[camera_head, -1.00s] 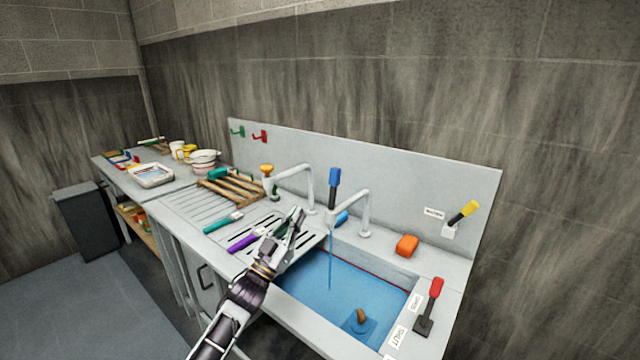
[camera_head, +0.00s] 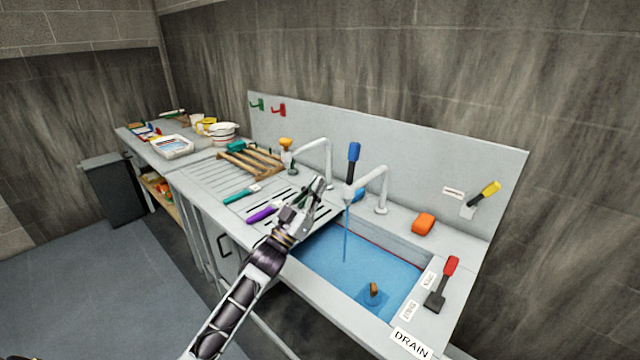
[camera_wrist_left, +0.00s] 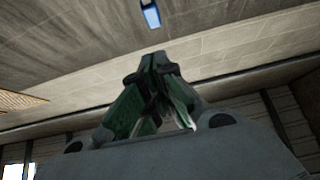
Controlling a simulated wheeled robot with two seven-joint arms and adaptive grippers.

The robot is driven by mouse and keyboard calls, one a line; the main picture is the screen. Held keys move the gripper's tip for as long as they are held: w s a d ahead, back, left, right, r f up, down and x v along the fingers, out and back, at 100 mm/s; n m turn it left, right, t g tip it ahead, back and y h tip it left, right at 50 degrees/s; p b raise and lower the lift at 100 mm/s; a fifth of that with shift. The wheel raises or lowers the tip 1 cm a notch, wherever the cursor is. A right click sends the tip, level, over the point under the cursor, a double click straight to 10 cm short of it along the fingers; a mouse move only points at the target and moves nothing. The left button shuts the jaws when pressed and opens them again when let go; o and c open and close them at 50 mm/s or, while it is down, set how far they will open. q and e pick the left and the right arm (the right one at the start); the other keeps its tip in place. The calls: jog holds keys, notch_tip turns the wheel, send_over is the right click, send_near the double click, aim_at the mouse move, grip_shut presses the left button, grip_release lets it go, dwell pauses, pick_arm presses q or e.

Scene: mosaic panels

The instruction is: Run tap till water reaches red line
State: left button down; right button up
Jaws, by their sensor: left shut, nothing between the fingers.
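The sink basin (camera_head: 330,235) holds blue water (camera_head: 340,272). A thin blue stream (camera_head: 346,235) falls into it from the tap (camera_head: 372,178), whose blue lever (camera_head: 353,152) stands upright. The red line (camera_head: 388,249) shows along the basin's back wall, just above the water; the exact gap is too small to tell. My left gripper (camera_head: 318,188) is shut and empty, raised over the drainer's right end, left of the tap lever and apart from it. Its closed fingers (camera_wrist_left: 158,75) also show in the left wrist view. My right gripper is not in view.
A second tap (camera_head: 318,150) with an orange knob stands left. An orange block (camera_head: 424,223) sits on the back ledge. A red-handled drain lever (camera_head: 446,275) and a yellow-handled lever (camera_head: 484,196) stand right. Brushes and a wooden rack (camera_head: 250,160) occupy the drainer.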

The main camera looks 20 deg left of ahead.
aim_at(352, 149)
pick_arm(q)
jog(key=w+f+p+x, duration=0.1)
jog(key=f+p+x, duration=0.1)
jog(key=x, duration=1)
jog(key=shift+w+d+p, duration=0.2)
jog(key=shift+d+p, duration=0.1)
jog(key=shift+p, duration=0.1)
jog(key=shift+f, duration=0.1)
dwell(0.4)
jog(key=shift+w+d+r, duration=0.2)
jog(key=shift+w+r, duration=0.05)
jog(key=shift+w, duration=0.4)
jog(key=shift+w+d+r+b, duration=0.1)
jog(key=shift+w+d+b, duration=0.15)
jog(key=shift+w, duration=0.35)
jog(key=shift+w+d+b, duration=0.2)
jog(key=shift+w+b, duration=0.15)
jog(key=shift+w, duration=0.25)
jog(key=shift+s+r, duration=0.1)
jog(key=shift+r, duration=0.05)
